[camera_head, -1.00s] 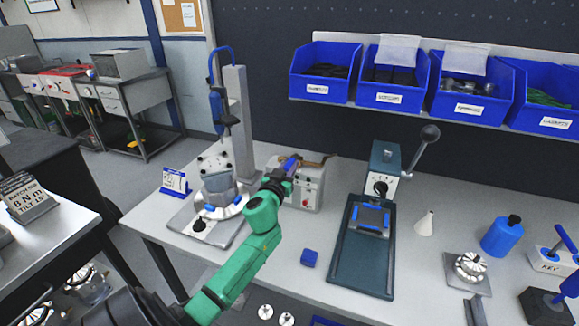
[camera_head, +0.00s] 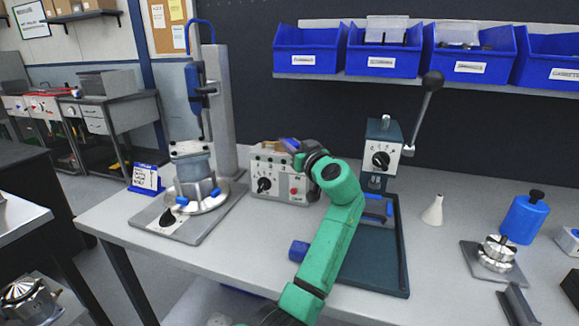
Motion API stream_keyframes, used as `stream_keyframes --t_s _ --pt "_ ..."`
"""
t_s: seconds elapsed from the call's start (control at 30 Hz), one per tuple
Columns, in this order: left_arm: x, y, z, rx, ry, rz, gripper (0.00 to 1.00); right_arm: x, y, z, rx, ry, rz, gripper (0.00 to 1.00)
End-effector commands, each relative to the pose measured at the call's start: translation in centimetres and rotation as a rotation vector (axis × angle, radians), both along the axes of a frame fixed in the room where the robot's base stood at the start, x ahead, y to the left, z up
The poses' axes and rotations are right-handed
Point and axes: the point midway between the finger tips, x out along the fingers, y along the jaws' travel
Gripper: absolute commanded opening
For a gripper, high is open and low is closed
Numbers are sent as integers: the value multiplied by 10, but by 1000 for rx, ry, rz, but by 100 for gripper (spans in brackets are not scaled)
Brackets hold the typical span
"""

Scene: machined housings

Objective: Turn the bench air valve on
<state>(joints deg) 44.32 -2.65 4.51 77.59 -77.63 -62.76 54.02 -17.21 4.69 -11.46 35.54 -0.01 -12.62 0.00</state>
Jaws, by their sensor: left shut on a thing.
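The air valve's blue handle (camera_head: 289,145) shows at the top of a light grey control box (camera_head: 282,186) at the back of the bench. My left gripper (camera_head: 300,150) comes in from the front, over the box's upper right corner. It is shut on the blue handle; its fingers and dark wrist hide much of the valve, so the handle's exact angle is hard to tell. The box front has a black knob and a red button. My right gripper is out of view.
A fixture with a grey housing (camera_head: 190,165) stands left of the box. A dark press (camera_head: 385,250) with a raised lever stands right, partly behind my green arm. A blue block (camera_head: 298,250) lies beside the arm. Blue bins (camera_head: 386,62) hang above.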

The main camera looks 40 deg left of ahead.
Motion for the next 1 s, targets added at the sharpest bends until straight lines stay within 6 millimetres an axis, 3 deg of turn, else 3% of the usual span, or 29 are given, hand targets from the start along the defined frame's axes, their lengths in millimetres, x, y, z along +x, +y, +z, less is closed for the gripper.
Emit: stream_keyframes --t_s 0.03,0.23,0.87,0.9,0.97,1.0 --pt "1 -1 -6 0 1 28 0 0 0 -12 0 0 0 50" --pt "1 0 -3 -1 4 124 0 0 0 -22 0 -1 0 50" --pt "1 1 -1 -3 3 178 0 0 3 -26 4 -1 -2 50" --pt "1 1 -1 -3 3 178 35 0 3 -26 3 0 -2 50" --pt "1 1 -1 -3 3 177 54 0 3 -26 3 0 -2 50" --pt "1 1 0 -2 2 177 54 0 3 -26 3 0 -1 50"
